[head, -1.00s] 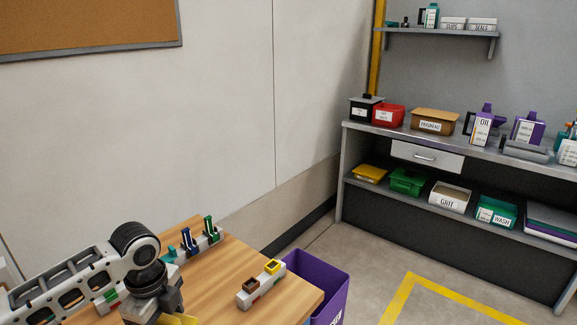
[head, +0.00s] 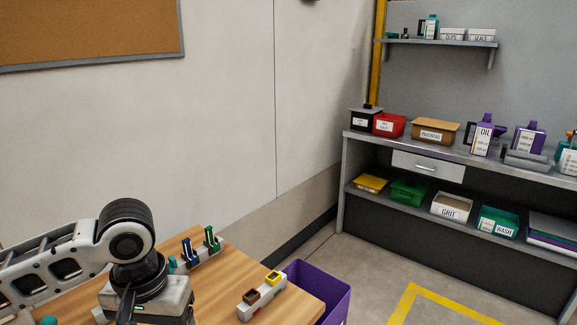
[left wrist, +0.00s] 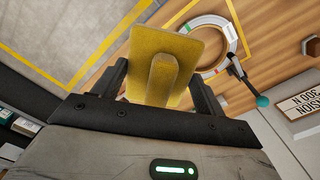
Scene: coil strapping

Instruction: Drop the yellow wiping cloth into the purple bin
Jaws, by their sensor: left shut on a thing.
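The yellow wiping cloth (left wrist: 172,65) is held between the two fingers of my left gripper (left wrist: 160,88) in the left wrist view. It stands out past the fingers, with a fold or ridge along its middle. In the head view my left gripper's body (head: 152,300) is over the wooden table at the bottom left; its fingers and the cloth are below the picture edge. The purple bin (head: 336,304) stands beyond the table's right edge, to the right of my left gripper, partly cut off by the bottom of the picture. My right gripper is not in view.
On the wooden table (head: 215,285) are a block with two coloured sockets (head: 262,294) and a rack with blue and green clips (head: 200,248). The wrist view shows a round coil (left wrist: 238,42) and a teal-ended rod (left wrist: 261,101). A shelved bench (head: 345,165) stands at the back right.

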